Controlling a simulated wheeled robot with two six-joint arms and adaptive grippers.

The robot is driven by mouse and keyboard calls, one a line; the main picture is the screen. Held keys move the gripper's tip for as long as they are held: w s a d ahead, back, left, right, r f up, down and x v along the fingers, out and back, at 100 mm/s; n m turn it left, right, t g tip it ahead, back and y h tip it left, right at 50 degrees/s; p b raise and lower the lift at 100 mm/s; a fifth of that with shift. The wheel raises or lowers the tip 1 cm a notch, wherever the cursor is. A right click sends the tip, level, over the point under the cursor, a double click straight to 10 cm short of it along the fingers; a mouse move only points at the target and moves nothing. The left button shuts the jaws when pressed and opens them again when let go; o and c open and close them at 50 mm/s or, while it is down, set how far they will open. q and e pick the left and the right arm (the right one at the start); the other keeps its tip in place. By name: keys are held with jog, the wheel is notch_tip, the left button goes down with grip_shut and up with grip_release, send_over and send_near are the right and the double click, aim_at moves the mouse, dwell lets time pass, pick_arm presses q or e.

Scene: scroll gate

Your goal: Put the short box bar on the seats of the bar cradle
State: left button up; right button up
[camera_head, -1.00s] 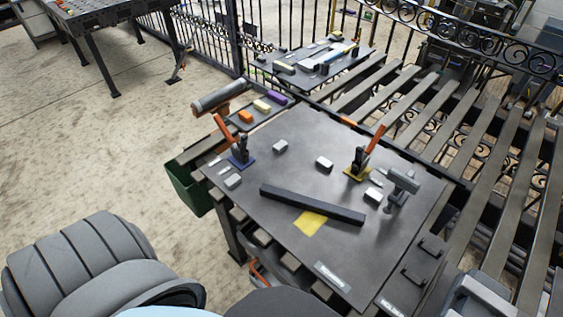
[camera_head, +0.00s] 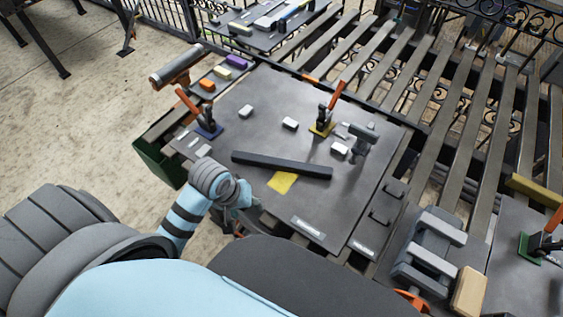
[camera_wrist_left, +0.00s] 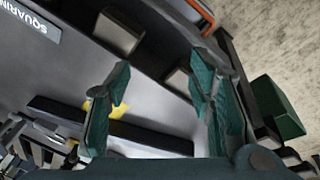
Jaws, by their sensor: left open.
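The short box bar is a dark, straight bar (camera_head: 282,165) lying flat across the middle of the table, beside a yellow patch. In the left wrist view the dark bar (camera_wrist_left: 150,139) shows beyond the fingers. My left gripper (camera_head: 246,204) is low at the table's front left edge, apart from the bar. In the left wrist view its two teal fingers (camera_wrist_left: 160,100) are spread with nothing between them. Two dark brackets (camera_head: 389,202) stand at the table's right edge; I cannot tell whether they are the bar cradle's seats. My right gripper is not in view.
Several small pale blocks (camera_head: 290,123) and a grey tool (camera_head: 360,142) lie behind the bar. A grey block fixture (camera_head: 430,250) is at right. The table's front middle is clear.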

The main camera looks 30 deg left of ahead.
aim_at(280, 161)
pick_arm(q)
jog(key=w+r+n, duration=0.1)
jog(key=w+n, duration=0.1)
jog(key=w, duration=0.1)
jog(key=w+a+r+n+h, duration=0.1)
jog(key=w+n, duration=0.1)
jog(key=w, duration=0.1)
jog(key=w+r+n, duration=0.1)
jog(key=w+n, duration=0.2)
jog(key=shift+a+r+g+h, duration=0.3)
jog(key=shift+a+r+g, duration=0.05)
jog(key=shift+a+g, duration=0.05)
jog(key=w+a+r+n+h, duration=0.2)
jog(key=w+r+n, duration=0.5)
jog(key=r+n, duration=0.1)
jog(key=shift+g, duration=0.3)
jog(key=b+x, duration=0.1)
jog(key=x, duration=0.8)
jog(key=b+x, duration=0.1)
jog(key=x, duration=0.3)
jog(key=shift+s+f+b, duration=0.2)
jog(key=shift+s+b, duration=0.05)
jog(key=shift+b, duration=0.1)
jog(key=shift+r, duration=0.1)
grip_shut()
